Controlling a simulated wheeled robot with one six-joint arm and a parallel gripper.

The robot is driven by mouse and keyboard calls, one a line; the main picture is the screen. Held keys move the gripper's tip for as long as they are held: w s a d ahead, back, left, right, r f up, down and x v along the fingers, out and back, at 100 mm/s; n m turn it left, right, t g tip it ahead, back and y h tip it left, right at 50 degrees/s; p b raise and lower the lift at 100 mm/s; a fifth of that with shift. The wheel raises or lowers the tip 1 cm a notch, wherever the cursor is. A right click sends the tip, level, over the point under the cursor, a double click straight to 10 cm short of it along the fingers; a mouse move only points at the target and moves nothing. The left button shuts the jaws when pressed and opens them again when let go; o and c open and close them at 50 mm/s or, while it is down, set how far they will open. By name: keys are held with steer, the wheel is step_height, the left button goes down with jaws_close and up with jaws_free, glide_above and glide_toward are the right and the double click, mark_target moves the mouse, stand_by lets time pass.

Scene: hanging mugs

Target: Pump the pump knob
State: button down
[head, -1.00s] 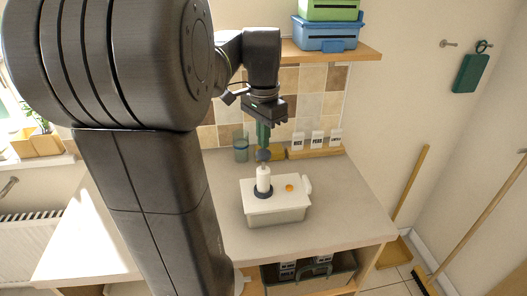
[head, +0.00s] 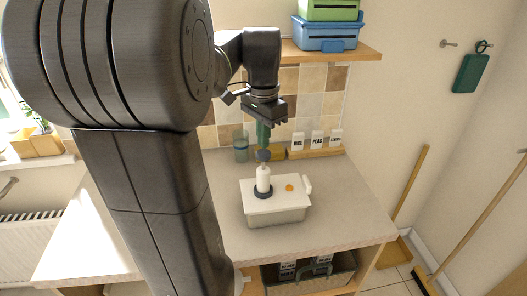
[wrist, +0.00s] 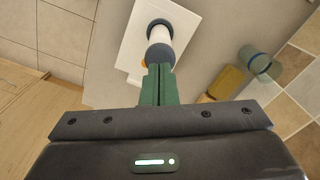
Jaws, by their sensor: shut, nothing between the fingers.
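The pump knob (head: 263,156) is a dark blue-grey ball on top of a white pump cylinder (head: 263,176) with a dark ring at its foot. The cylinder stands upright on the white lid of a box (head: 277,214) on the counter. My gripper (head: 263,145) has green fingers, pointing down, shut and empty. Its tips are right at the top of the knob; whether they touch cannot be told. In the wrist view the knob (wrist: 160,55) is at the ends of the shut fingers (wrist: 158,72), partly hidden by them.
An orange button (head: 289,188) is on the lid beside the pump. A glass (head: 241,146), a yellow item (head: 276,152) and several white labelled containers (head: 317,139) stand at the back. The counter (head: 340,215) is clear to the right.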

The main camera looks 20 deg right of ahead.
mark_target(263, 152)
stand_by(0.3)
step_height(263, 152, down, 4)
steer(key=shift+f+b, duration=0.1)
steer(key=shift+b, duration=1.1)
steer(key=shift+r+p, duration=0.7)
steer(key=shift+p, duration=0.15)
steer(key=shift+r+p, duration=1)
steer(key=shift+r, duration=0.05)
steer(key=shift+f, duration=0.1)
